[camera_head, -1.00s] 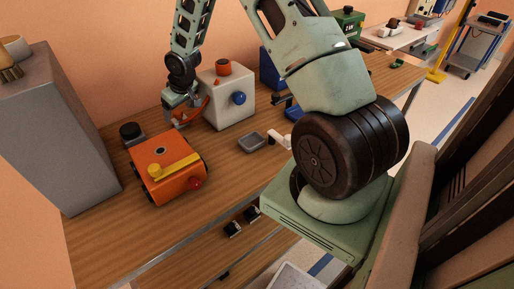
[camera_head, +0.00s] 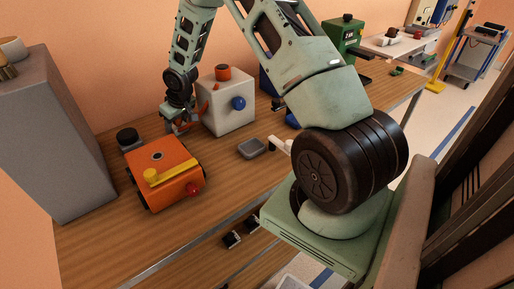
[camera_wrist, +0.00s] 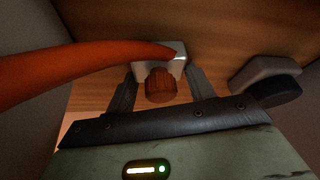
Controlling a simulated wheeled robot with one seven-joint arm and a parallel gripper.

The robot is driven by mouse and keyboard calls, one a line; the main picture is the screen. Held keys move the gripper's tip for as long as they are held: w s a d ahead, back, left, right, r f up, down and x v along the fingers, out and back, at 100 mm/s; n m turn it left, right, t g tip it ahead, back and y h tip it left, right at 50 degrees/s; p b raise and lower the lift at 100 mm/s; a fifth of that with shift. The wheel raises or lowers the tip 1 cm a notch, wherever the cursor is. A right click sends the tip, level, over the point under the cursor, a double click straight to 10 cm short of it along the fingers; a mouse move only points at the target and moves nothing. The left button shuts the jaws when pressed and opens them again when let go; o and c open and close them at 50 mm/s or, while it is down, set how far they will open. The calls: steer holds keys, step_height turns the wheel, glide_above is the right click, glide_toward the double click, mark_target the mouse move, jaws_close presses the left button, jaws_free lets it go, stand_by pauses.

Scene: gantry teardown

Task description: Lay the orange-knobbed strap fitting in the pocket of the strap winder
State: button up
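My gripper (camera_wrist: 161,82) has one dark finger on each side of a pale block with an orange ribbed knob, the strap fitting (camera_wrist: 160,86). The fingers appear to touch the block's sides. An orange-red strap (camera_wrist: 70,70) runs from the left to the fitting. In the head view my gripper (camera_head: 177,127) points down behind the orange wheeled box and left of the white box. A white box (camera_head: 226,108) with an orange top knob and a blue side knob stands beside it; it may be the strap winder. No pocket is clearly visible.
An orange box (camera_head: 165,185) with a yellow bar and red knob stands in front. A black-topped grey piece (camera_head: 128,138) is behind its left side. A grey cabinet (camera_head: 55,140) stands left, a small grey tray (camera_head: 252,148) right.

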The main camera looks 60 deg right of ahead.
steer(key=shift+r+p, duration=2.45)
steer(key=shift+r, duration=0.65)
steer(key=shift+c, duration=0.4)
